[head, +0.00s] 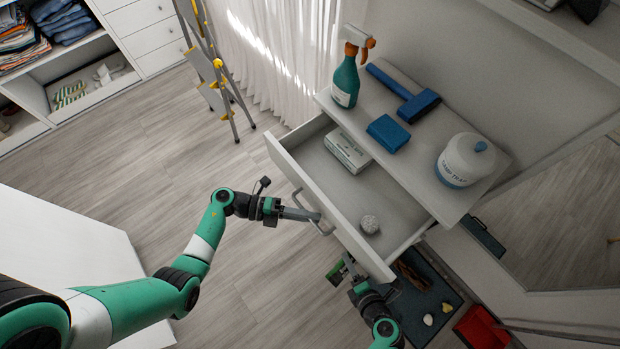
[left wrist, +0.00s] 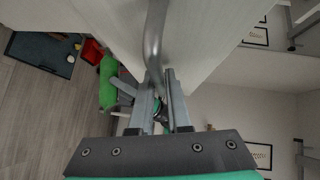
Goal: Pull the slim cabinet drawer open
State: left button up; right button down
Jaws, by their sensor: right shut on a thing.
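The slim cabinet's white drawer (head: 290,165) stands pulled well out, with its inside showing in the head view. Its grey bar handle (head: 309,211) is on the front face; the handle also shows in the left wrist view (left wrist: 153,45). My left gripper (head: 316,216) is at the handle. In the left wrist view its fingers (left wrist: 161,85) are apart, with the handle bar between their tips. My right gripper (head: 346,270) is low beside the drawer front's near end, shut on a green thing (head: 335,273) that is partly hidden.
The drawer holds a white box (head: 347,150) and a grey ball (head: 370,224). On the cabinet top are a spray bottle (head: 347,78), a blue brush (head: 405,95), a blue block (head: 388,132) and a white canister (head: 464,160).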

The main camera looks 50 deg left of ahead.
pick_arm(q)
jog(key=o, duration=0.3)
jog(key=shift+o, duration=0.2)
pick_arm(e)
notch_tip(320, 180, up, 2)
jog(key=shift+r+p, duration=0.1)
jog(key=shift+p, duration=0.9)
pick_arm(q)
jog(key=v, duration=1.2)
jog(key=shift+r, duration=0.1)
